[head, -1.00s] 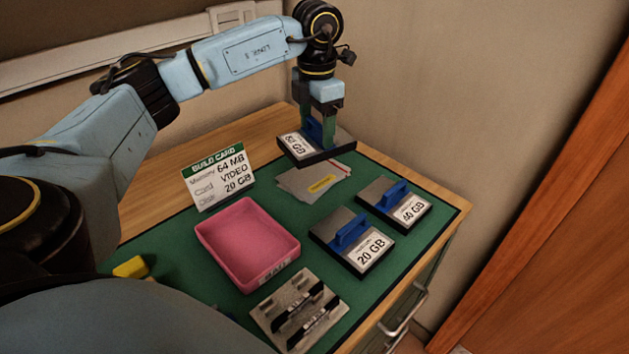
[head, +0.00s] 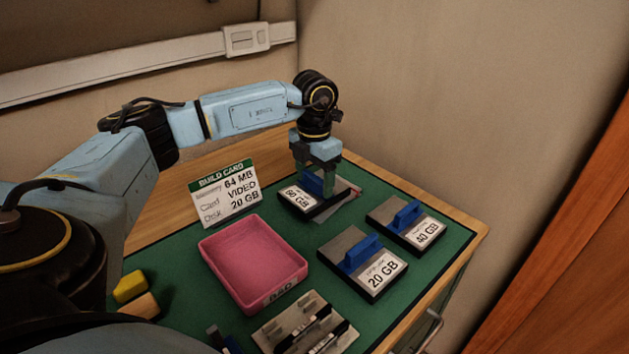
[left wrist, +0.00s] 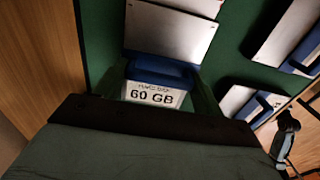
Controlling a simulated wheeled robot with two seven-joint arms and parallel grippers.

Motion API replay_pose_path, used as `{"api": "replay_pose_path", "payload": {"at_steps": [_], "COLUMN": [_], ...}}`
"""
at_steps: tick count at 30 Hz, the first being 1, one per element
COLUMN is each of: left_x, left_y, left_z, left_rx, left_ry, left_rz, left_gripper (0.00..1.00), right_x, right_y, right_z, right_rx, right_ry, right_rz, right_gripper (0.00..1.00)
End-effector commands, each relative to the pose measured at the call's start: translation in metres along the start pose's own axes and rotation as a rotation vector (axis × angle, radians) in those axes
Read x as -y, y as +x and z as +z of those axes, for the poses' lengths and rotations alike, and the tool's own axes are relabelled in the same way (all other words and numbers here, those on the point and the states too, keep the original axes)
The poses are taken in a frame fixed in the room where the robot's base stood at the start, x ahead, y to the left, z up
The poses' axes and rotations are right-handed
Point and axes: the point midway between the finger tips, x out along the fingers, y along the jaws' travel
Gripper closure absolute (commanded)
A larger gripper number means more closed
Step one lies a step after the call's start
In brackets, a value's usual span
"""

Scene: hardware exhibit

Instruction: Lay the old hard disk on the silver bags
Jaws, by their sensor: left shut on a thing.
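My left gripper (head: 316,185) is shut on the blue handle of a dark, silver-topped hard disk (head: 322,208). Its white label reads 60 GB in the left wrist view (left wrist: 152,96). The disk is level and over the silver bags (head: 351,190), which lie flat on the green mat and show only at its right and far edges. I cannot tell whether the disk touches them.
The 20 GB disk (head: 352,276) and 40 GB disk (head: 395,232) stand to the right. A pink tray (head: 243,245) lies nearer me, with the build card (head: 224,196) upright behind it. A grey board (head: 300,325) and yellow block (head: 130,286) are in front.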

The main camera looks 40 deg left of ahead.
Motion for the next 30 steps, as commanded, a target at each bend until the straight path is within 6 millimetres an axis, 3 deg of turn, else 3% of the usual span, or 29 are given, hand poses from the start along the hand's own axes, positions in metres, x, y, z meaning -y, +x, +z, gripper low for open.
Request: {"api": "replay_pose_path", "payload": {"at_steps": [12,13,17,26,30], "left_x": [0.0,0.0,0.0,0.0,0.0], "left_y": [0.004,0.005,0.005,0.004,-0.008], "left_z": [0.001,0.0,0.0,0.0,0.001], "left_rx": [0.004,0.001,0.001,0.002,0.003], "left_ry": [0.001,0.001,0.001,0.001,0.001], "left_rz": [0.0,0.0,0.0,0.0,0.0], "left_gripper": [0.44,0.27,0.1,0.09,0.09], "right_x": [0.001,0.001,0.001,0.001,0.0], "right_y": [-0.003,-0.004,-0.004,-0.004,-0.001], "right_z": [-0.003,-0.003,-0.003,-0.004,0.0], "right_rx": [-0.002,-0.003,-0.003,-0.004,-0.004], "right_ry": [0.001,0.001,0.001,0.001,0.0], "right_rz": [-0.001,-0.001,-0.001,-0.002,-0.001], "right_gripper": [1.0,1.0,1.0,1.0,1.0]}}
